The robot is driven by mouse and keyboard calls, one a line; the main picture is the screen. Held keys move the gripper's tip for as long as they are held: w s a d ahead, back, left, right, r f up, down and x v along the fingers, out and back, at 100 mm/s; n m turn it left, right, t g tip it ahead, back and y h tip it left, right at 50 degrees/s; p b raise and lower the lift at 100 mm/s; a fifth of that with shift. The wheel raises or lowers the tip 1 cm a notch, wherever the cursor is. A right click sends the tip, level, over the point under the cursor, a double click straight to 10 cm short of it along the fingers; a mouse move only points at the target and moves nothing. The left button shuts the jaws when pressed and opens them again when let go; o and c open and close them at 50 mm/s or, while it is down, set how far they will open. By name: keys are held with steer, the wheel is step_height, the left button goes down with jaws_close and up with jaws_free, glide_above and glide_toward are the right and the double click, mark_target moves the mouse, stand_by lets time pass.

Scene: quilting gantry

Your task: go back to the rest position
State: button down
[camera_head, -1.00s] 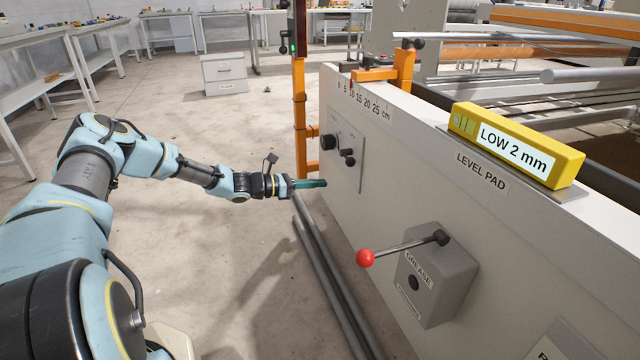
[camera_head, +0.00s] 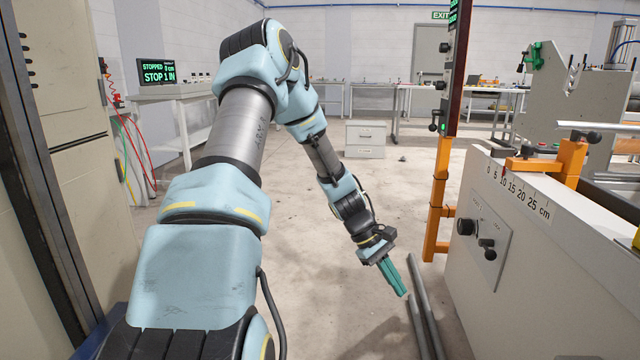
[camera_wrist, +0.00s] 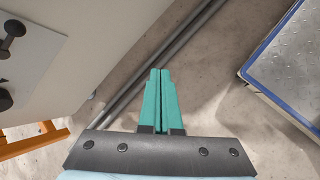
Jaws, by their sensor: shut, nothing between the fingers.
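My gripper (camera_head: 396,280) has teal fingers that lie together with nothing between them. In the head view it points down and to the right, in the air left of the white machine panel (camera_head: 508,290). The wrist view shows the closed fingers (camera_wrist: 160,82) over the concrete floor, apart from everything. My arm bends up and over from the lower left of the head view.
Grey pipes (camera_head: 427,315) run along the floor beside the panel. An orange post (camera_head: 437,200) stands at the panel's far end. Knobs (camera_head: 466,227) stick out of the panel. A metal-topped platform with a blue edge (camera_wrist: 290,65) lies right in the wrist view. Open floor lies beyond.

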steer(key=s+a+r+m+t+y, duration=0.25)
steer(key=a+r, duration=0.25)
steer(key=a, duration=0.3)
steer(key=s+a+r+m+t+y, duration=0.15)
steer(key=s+a+r, duration=0.25)
steer(key=a, duration=0.5)
steer(key=s+a+r+m+t+y, duration=0.1)
steer(key=s+a+r+m+y, duration=0.15)
steer(key=s+a+r, duration=0.4)
steer(key=w+a+r+p, duration=0.1)
steer(key=w+r+p, duration=0.2)
steer(key=r+p, duration=2)
steer(key=p, duration=0.2)
steer(key=shift+r+m+p, duration=0.2)
steer(key=shift+m+p, duration=0.1)
steer(key=shift+m, duration=0.05)
